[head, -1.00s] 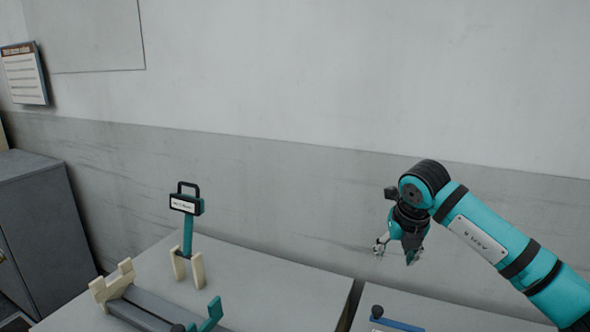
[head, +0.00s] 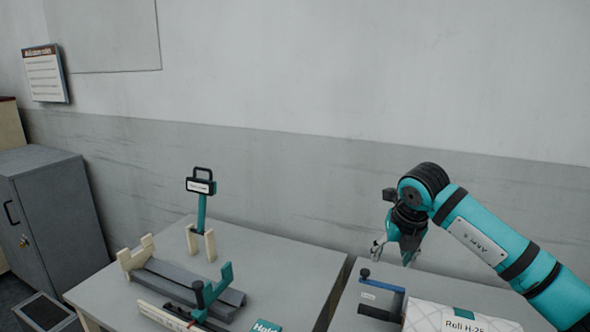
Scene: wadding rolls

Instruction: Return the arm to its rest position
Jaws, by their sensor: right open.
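My right arm (head: 485,240) comes in from the right, raised and bent. Its gripper (head: 393,254) points down, open and empty. In the picture it sits above the right table (head: 350,295), near a small blue-and-dark stand with a knob (head: 385,295). My left gripper does not show.
The left table (head: 275,255) holds a grey cradle with cream end pieces (head: 180,282), a teal bracket (head: 212,290) and an upright teal post with a handled sign (head: 201,187). A gap separates the tables. A grey cabinet (head: 60,215) stands at left; a wall is behind.

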